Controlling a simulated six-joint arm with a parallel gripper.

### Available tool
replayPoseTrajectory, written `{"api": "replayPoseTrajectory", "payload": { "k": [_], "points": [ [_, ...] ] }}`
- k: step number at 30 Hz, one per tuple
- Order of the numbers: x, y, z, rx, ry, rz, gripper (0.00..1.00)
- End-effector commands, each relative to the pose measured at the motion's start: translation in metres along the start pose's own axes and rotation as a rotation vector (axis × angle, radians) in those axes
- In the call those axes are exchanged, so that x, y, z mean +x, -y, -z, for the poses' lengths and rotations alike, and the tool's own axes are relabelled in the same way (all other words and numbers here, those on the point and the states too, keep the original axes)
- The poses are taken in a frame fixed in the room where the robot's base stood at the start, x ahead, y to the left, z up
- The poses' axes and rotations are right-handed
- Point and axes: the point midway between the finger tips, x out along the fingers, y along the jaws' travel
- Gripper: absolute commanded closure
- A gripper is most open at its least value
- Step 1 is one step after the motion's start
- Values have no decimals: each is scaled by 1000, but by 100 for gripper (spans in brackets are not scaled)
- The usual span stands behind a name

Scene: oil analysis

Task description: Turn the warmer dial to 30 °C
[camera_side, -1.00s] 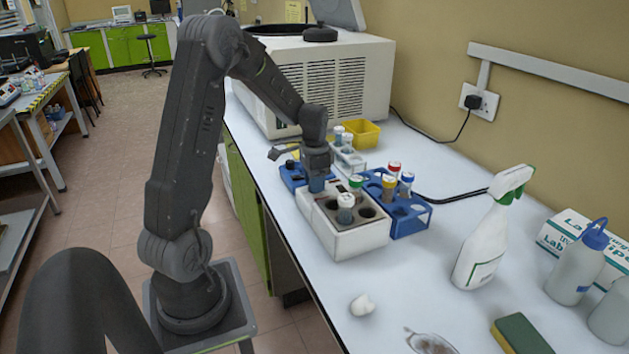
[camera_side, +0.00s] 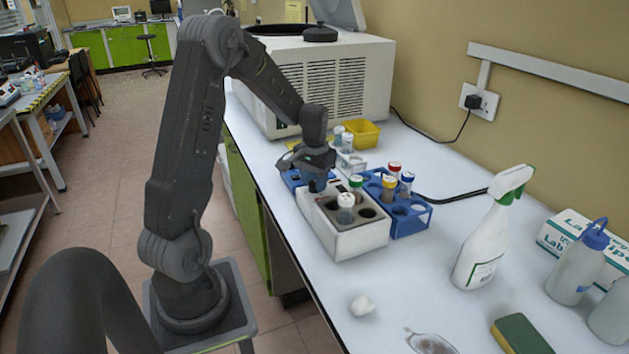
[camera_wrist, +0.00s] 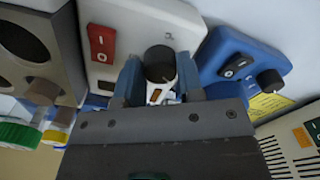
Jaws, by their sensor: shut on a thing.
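The warmer (camera_side: 358,242) is a white box on the bench in the side view, with dark wells holding capped tubes. Its white control panel (camera_wrist: 125,18) fills the top middle of the wrist view, with a red rocker switch (camera_wrist: 101,42). The dark round dial (camera_wrist: 159,62) is on this panel, between the blue fingers of my gripper (camera_wrist: 160,78). My gripper is shut on the dial. In the side view my gripper (camera_side: 318,184) points down at the warmer's far end and hides the dial. The scale and its numbers cannot be read.
A blue device (camera_wrist: 238,62) with its own dark knob (camera_wrist: 268,80) sits close beside the panel. A blue rack (camera_side: 408,222) of capped tubes stands right of the warmer. A white centrifuge (camera_side: 290,75) is behind. The front bench is mostly clear around a white crumpled scrap (camera_side: 362,305).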

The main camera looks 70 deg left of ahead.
Motion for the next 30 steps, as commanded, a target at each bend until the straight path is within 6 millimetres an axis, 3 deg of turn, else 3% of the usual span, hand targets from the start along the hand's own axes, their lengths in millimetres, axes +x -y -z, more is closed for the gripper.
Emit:
{"api": "replayPoseTrajectory", "payload": {
  "k": [12,30],
  "points": [
    [0,0,1,-235,-4,0,89],
    [0,0,1,-286,-4,0,89]
  ]
}}
